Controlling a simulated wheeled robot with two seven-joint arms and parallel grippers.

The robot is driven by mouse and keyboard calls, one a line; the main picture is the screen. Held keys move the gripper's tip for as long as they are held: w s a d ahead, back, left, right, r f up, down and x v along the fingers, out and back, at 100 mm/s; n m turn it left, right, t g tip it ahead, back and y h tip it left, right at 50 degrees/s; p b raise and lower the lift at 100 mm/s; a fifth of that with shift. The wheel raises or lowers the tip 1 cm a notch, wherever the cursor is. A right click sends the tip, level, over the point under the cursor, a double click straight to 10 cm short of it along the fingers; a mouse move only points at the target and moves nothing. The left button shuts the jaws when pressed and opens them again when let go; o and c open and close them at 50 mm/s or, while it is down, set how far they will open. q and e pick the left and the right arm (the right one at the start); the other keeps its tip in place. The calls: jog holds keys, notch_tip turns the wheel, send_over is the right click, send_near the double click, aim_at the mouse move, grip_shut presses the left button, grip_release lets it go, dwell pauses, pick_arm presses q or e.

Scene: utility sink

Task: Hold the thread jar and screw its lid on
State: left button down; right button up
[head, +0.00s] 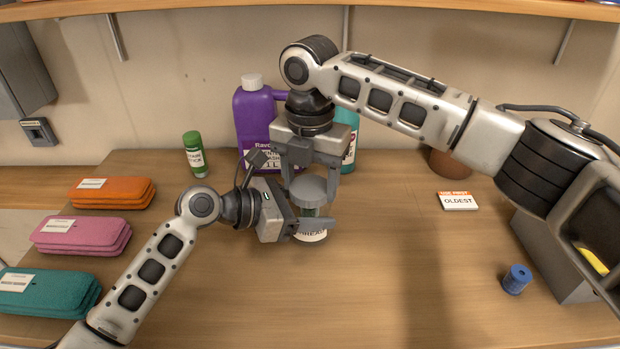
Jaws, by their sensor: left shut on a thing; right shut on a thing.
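The thread jar (311,237) stands upright on the wooden counter near the middle, with part of a white label showing. My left gripper (312,226) reaches in from the left and is shut on the jar's body, hiding much of it. The grey round lid (309,188) is at the top of the jar. My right gripper (311,180) points down from above and is shut on the lid. I cannot tell whether the lid is seated on the jar's threads.
A purple bottle (254,118) and a teal bottle (349,136) stand behind my grippers. A label card (458,201) and blue spool (516,279) lie right. The front counter is clear.

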jog(key=m, duration=1.9)
jog(key=o, duration=1.1)
jog(key=shift+a, duration=0.1)
